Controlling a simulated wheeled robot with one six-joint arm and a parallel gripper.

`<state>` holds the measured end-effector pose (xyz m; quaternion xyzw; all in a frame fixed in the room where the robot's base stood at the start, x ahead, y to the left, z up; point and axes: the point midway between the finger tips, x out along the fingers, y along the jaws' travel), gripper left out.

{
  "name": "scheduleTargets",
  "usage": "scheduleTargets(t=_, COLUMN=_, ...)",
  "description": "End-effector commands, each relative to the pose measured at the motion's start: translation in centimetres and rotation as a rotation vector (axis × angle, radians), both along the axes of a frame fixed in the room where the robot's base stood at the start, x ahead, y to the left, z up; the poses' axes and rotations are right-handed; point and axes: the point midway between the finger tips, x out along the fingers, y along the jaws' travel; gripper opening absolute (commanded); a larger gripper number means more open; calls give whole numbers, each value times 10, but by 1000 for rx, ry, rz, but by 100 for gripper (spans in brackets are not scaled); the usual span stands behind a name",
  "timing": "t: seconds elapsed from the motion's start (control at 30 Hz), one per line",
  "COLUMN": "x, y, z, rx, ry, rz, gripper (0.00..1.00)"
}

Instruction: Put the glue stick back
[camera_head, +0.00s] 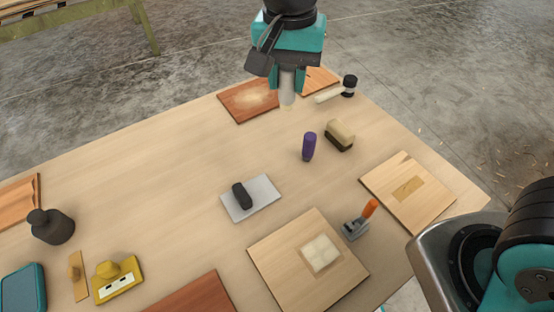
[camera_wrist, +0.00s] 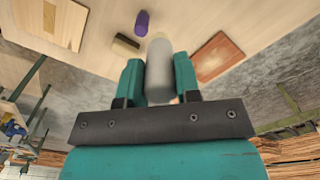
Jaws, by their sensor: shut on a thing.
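My gripper (camera_head: 288,84) is at the back of the table, above its surface. It is shut on a pale grey cylinder with a cream end, which looks like the glue stick (camera_head: 287,97). The glue stick (camera_wrist: 159,72) also shows between the two teal fingers in the wrist view, its cream end pointing away from the gripper. A purple cylinder (camera_head: 309,146) stands upright on the table, apart from my gripper; it also shows in the wrist view (camera_wrist: 142,23). I cannot tell whether it is a cap or another stick.
A sanding block (camera_head: 339,135), a mallet (camera_head: 348,87) and a reddish board (camera_head: 249,102) lie near the gripper. A metal plate (camera_head: 264,192) with a black handle, a small plane (camera_head: 356,228) and a patched board (camera_head: 285,257) lie nearer. The table's back left is clear.

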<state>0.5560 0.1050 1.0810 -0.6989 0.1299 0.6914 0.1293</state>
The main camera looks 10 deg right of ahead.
Motion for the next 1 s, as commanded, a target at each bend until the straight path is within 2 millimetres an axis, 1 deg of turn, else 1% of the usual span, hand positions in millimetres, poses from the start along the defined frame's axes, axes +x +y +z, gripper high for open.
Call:
scheduleTargets(t=0.07, x=-7, y=6, z=0, rx=0, ry=1, rz=-12, gripper=4)
scheduleTargets(t=0.17, x=-9, y=7, z=-14, rx=-5, ry=7, rz=-19, gripper=4)
scheduleTargets(t=0.5, x=-9, y=6, z=-109, rx=-6, ry=9, rz=-17, gripper=4)
scheduleTargets(t=0.6, x=-9, y=6, z=-132, rx=-4, ry=7, rz=-17, gripper=4)
scheduleTargets(t=0.7, x=-8, y=7, z=-146, rx=-2, ry=4, rz=-17, gripper=4)
scheduleTargets(t=0.87, x=-8, y=6, z=-160, rx=-2, ry=4, rz=-17, gripper=4)
scheduleTargets(t=1.0, x=-8, y=6, z=-181, rx=-3, ry=5, rz=-17, gripper=4)
